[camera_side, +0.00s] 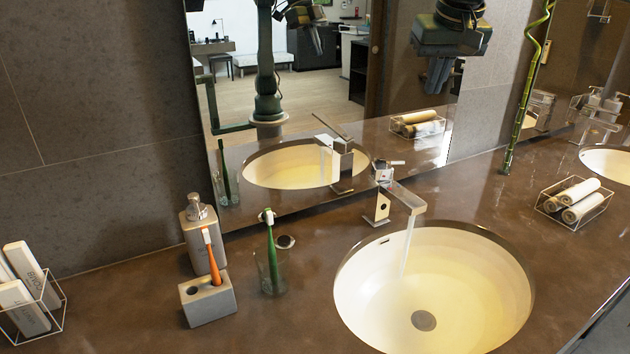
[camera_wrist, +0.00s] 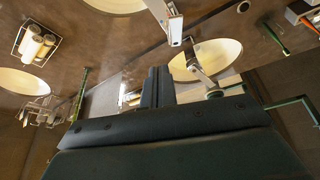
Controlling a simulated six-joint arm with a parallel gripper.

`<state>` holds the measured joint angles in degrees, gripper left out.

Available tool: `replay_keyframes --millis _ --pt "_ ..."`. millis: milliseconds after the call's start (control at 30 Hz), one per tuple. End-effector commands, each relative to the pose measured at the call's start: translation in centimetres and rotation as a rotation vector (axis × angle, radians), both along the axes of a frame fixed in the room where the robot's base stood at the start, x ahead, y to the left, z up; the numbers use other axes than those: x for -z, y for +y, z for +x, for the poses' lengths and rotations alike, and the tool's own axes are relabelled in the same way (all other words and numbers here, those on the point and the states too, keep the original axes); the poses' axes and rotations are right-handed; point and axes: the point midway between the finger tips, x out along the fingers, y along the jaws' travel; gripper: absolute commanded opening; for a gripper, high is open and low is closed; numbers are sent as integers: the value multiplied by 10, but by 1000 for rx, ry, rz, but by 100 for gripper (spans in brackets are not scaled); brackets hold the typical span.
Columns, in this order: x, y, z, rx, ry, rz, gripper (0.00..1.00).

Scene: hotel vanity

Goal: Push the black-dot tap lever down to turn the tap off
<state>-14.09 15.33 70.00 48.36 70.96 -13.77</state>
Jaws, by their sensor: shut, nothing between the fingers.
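My gripper (camera_side: 438,77) is shut and empty, pointing down, high above and apart from the tap. Its fingers (camera_wrist: 158,86) show in the wrist view.
A mirror (camera_side: 345,60) behind the tap reflects the tap, basin and my arm. A toothbrush holder (camera_side: 208,300), soap dispenser (camera_side: 198,240) and glass (camera_side: 270,272) stand left of the basin. A towel basket (camera_side: 575,205) and bamboo stalk (camera_side: 520,110) are right.

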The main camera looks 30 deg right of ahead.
Motion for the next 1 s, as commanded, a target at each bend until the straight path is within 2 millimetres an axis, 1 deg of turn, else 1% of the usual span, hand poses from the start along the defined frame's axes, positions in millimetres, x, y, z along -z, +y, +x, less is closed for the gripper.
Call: replay_keyframes --millis 33,100,200,300,667,1000 --pt "3 6 10 10 3 7 0" --pt "6 13 19 22 6 16 0" --pt "10 20 28 36 9 29 0" --pt "12 23 33 45 10 35 0" --pt "14 24 34 48 10 36 0" --pt "23 22 38 48 11 32 0"
